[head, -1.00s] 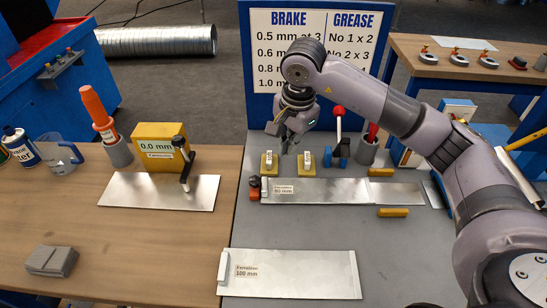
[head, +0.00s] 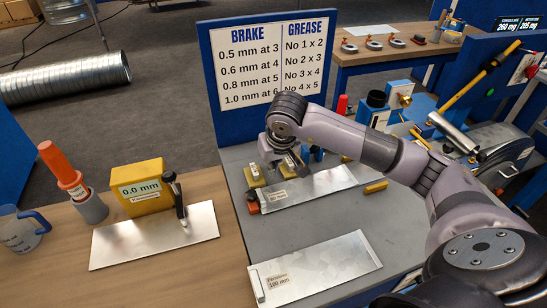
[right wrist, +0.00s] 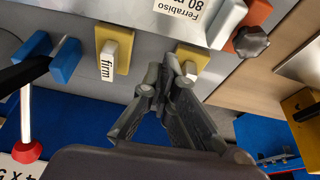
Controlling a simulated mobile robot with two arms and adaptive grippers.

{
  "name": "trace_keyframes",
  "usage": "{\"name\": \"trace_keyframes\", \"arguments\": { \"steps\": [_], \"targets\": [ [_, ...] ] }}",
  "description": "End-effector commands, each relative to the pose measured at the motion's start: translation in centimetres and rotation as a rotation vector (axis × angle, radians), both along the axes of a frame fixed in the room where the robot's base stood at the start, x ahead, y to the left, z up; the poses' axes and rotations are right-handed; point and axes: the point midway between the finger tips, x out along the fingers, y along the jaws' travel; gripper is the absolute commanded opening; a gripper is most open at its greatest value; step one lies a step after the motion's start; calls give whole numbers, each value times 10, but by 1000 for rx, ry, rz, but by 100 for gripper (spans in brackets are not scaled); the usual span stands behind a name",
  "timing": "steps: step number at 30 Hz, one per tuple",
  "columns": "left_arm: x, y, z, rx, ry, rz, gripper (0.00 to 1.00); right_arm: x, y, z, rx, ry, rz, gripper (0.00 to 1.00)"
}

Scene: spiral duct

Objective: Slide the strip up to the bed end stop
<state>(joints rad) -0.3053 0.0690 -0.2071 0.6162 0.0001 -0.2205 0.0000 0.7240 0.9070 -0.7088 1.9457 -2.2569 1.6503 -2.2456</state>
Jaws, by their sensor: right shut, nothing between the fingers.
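A flat metal strip (head: 315,186) labelled 80 mm lies on the grey bench. Its left end is beside an orange stop with a dark knob (head: 252,202), which also shows in the right wrist view (right wrist: 252,40). I cannot tell whether they touch. My right gripper (head: 272,172) is at the strip's back left, by two yellow blocks. In the right wrist view its fingers (right wrist: 170,68) are shut and empty, partly covering one yellow block (right wrist: 190,60). The other yellow block (right wrist: 112,48) reads "firm". The left gripper is out of view.
A 100 mm metal plate (head: 318,268) lies at the bench's front. A yellow 0.0 mm gauge (head: 140,190) and sheet (head: 150,236) are on the wooden table left. A lever with a red knob (head: 342,104) stands behind my arm. Bare bench lies between strip and plate.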

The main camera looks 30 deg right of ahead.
Motion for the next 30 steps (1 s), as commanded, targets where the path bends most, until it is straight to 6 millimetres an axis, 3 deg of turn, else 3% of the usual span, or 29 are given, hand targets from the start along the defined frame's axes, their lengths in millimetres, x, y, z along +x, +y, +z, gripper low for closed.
{"name": "trace_keyframes", "arguments": {
  "steps": [3,9,20,30],
  "targets": [
    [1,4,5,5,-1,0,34,6,-1,-18,1,4,-1,0],
    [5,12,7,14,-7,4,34,13,-2,-37,2,1,-2,0],
    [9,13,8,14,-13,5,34,14,-2,-40,0,-1,-1,0],
    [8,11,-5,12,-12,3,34,3,-1,-40,0,-1,-2,0]
  ]
}}
